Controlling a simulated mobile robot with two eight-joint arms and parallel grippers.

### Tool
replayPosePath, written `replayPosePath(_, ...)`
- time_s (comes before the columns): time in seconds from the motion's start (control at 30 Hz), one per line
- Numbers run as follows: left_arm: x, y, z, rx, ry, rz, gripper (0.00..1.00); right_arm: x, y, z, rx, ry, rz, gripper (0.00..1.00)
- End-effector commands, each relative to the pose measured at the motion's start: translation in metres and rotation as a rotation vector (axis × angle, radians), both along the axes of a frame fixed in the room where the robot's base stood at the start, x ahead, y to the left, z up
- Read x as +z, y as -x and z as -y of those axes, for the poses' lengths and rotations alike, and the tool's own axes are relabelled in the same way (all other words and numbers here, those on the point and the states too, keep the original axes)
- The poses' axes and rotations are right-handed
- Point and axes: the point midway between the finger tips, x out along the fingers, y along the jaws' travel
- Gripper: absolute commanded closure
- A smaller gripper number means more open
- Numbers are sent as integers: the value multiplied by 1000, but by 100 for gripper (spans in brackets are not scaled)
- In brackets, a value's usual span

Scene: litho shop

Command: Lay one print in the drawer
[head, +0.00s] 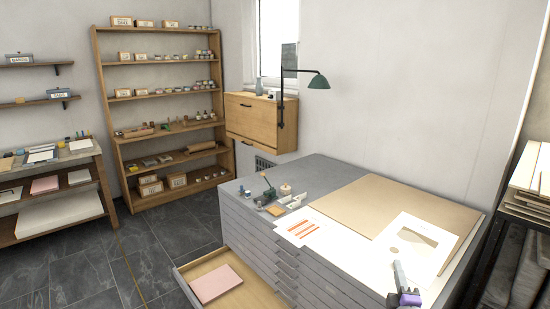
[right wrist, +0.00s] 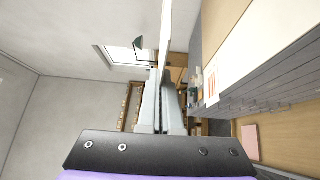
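A print with a brown shape on white paper (head: 425,235) appears over the brown board on the cabinet top in the head view. My right gripper (head: 402,284) is at its near edge and looks shut on it. In the right wrist view the sheet (right wrist: 166,40) shows almost edge-on, running out from between the fingers (right wrist: 163,115), and looks roughly level, above the board. The open drawer (head: 262,290) juts from the lower left of the grey cabinet (head: 345,262). A pink stack (head: 216,284) lies in it, with bare wood beside it. My left gripper is not in view.
A print with orange stripes (head: 302,228) lies on the cabinet top left of the brown board (head: 350,203). Small tools (head: 268,190) and a lamp (head: 318,82) are near the far side. A dark rack (head: 520,205) stands close on the right. Floor left of the drawer is clear.

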Motion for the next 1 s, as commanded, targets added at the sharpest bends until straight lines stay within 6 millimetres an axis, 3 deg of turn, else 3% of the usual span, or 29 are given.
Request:
replayPosePath(0.03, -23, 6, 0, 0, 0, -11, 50, -37, 3, -8, 13, 0, -11, 100)
replayPosePath(0.2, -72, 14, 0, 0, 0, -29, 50, -128, 12, -40, 63, 3, -29, 100)
replayPosePath(0.4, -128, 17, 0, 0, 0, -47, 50, -230, 28, -79, 122, 5, -47, 100)
replayPosePath(0.5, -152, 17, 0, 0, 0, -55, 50, -272, 35, -95, 146, 6, -55, 100)
replayPosePath(0.7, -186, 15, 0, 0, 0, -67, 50, -328, 47, -117, 181, 8, -66, 100)
replayPosePath(0.93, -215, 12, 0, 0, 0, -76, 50, -372, 58, -134, 209, 8, -76, 100)
replayPosePath(1.0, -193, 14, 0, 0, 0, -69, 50, -347, 53, -132, 206, 8, -72, 100)
